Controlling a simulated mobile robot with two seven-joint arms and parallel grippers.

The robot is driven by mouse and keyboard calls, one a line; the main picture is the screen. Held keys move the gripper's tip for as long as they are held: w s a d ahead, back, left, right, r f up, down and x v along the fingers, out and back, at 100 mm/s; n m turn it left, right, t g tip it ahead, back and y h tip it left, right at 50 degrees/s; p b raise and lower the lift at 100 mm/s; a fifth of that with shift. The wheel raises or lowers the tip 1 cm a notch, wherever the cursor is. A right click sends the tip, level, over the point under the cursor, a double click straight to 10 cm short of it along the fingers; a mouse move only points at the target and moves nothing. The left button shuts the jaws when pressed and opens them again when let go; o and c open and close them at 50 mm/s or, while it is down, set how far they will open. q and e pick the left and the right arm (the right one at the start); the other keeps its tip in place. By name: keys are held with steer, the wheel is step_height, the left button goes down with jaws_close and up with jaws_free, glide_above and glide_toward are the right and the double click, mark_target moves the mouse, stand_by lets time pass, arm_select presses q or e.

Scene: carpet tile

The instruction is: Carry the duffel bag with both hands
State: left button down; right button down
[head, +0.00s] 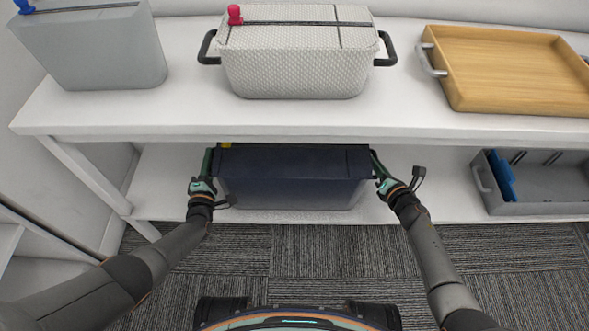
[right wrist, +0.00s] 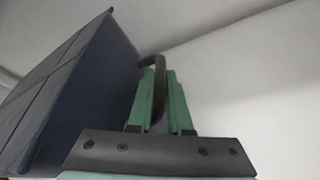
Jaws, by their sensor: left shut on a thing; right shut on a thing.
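The dark navy duffel bag (head: 292,178) sits on or just above the lower shelf, partly under the upper shelf. It also fills the left of the right wrist view (right wrist: 75,85). My left gripper (head: 207,172) is at the bag's left end, shut on its side handle. My right gripper (head: 379,172) is at the bag's right end, shut on the other handle; the right wrist view shows the dark handle (right wrist: 158,85) between its green fingers (right wrist: 160,98). Whether the bag's underside touches the shelf is hard to tell.
The upper shelf (head: 200,115) overhangs the bag. It holds a white textured bag (head: 295,70), a grey bag (head: 95,50) and a wooden tray (head: 510,70). A grey bin (head: 540,200) with a blue item stands right on the lower shelf (head: 440,190). Carpet (head: 290,255) in front is clear.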

arm_select(q)
steer(key=shift+r, duration=0.2)
arm_select(e)
steer(key=shift+r, duration=0.2)
